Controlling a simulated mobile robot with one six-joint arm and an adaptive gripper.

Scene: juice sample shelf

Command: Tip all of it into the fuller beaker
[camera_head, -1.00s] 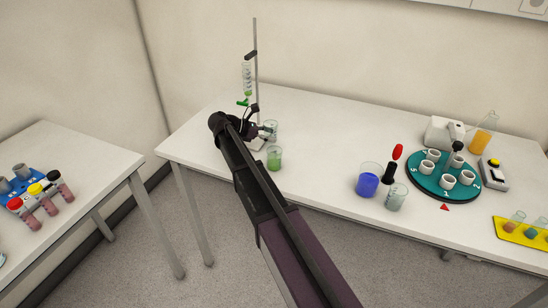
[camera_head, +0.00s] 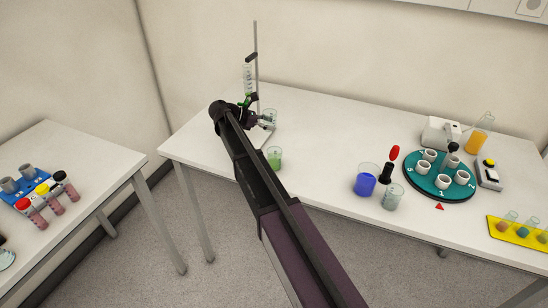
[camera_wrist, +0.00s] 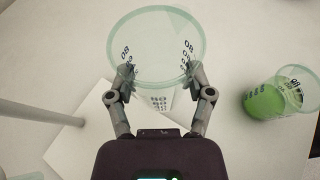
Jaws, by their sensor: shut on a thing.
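My gripper (camera_wrist: 160,92) is shut on a clear beaker (camera_wrist: 155,50) with dark printed marks. In the head view this held beaker (camera_head: 269,117) is by the burette stand, apparently a little above the table. It looks faintly green-tinted; I cannot tell how much liquid it holds. A beaker with green liquid (camera_head: 274,158) stands upright on the table in front of it, and it also shows right of my gripper in the wrist view (camera_wrist: 265,100). A beaker with deep blue liquid (camera_head: 366,183) and a beaker with pale contents (camera_head: 392,199) stand farther right.
The burette stand (camera_head: 256,60) rises close behind my gripper. A black dropper with a red top (camera_head: 387,172), a teal carousel (camera_head: 425,182), a flask of orange liquid (camera_head: 478,140) and a yellow tube rack (camera_head: 513,232) are at the right. Table between green and blue beakers is clear.

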